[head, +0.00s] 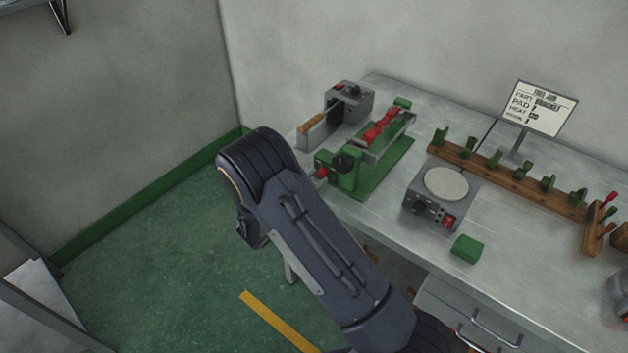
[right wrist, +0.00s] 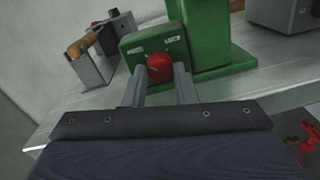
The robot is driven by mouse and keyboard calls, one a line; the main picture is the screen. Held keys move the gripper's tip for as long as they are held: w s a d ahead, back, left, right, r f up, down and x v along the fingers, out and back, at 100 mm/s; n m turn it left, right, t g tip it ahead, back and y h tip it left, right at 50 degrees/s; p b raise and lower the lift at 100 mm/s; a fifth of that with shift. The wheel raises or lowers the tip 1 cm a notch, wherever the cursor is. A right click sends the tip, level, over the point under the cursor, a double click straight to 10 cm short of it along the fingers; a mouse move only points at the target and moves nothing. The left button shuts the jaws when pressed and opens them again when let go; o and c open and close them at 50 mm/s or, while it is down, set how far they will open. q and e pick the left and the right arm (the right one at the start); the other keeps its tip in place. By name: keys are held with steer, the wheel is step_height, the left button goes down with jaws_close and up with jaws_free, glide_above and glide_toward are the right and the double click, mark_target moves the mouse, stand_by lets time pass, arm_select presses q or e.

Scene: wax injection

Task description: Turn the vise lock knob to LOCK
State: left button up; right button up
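The red vise lock knob (right wrist: 159,68) sits on the front of a green vise block (right wrist: 150,45) with white lettering above it. One word at the upper right of the block looks like LOCK; the rest is too small to read. My right gripper (right wrist: 160,75) has one finger on each side of the knob, with no clear gap, and appears shut on it. In the head view the knob (head: 321,173) shows at the left end of the green vise (head: 378,177), and my right arm hides the gripper's fingers. My left gripper is out of view.
A grey box (head: 350,101) and a wooden-handled tool (head: 313,123) stand behind the vise. A hot plate (head: 446,184), a green block (head: 467,248), a wooden rack (head: 520,186) and a sign (head: 540,106) are to the right on the metal bench (head: 395,225).

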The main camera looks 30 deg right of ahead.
steer(key=shift+c, duration=1.1)
steer(key=shift+f+m+b, duration=0.15)
steer(key=shift+m+b, duration=0.45)
steer(key=shift+b, duration=0.25)
steer(key=m+b, duration=1.4)
steer(key=b, duration=0.6)
steer(key=shift+f+m+y, duration=0.1)
steer(key=shift+m+y, duration=0.2)
steer(key=shift+y, duration=0.1)
steer(key=shift+r+m+t+b, duration=0.3)
steer(key=shift+m+b, duration=0.6)
steer(key=shift+b, duration=0.55)
steer(key=o, duration=1)
steer(key=shift+c, duration=0.2)
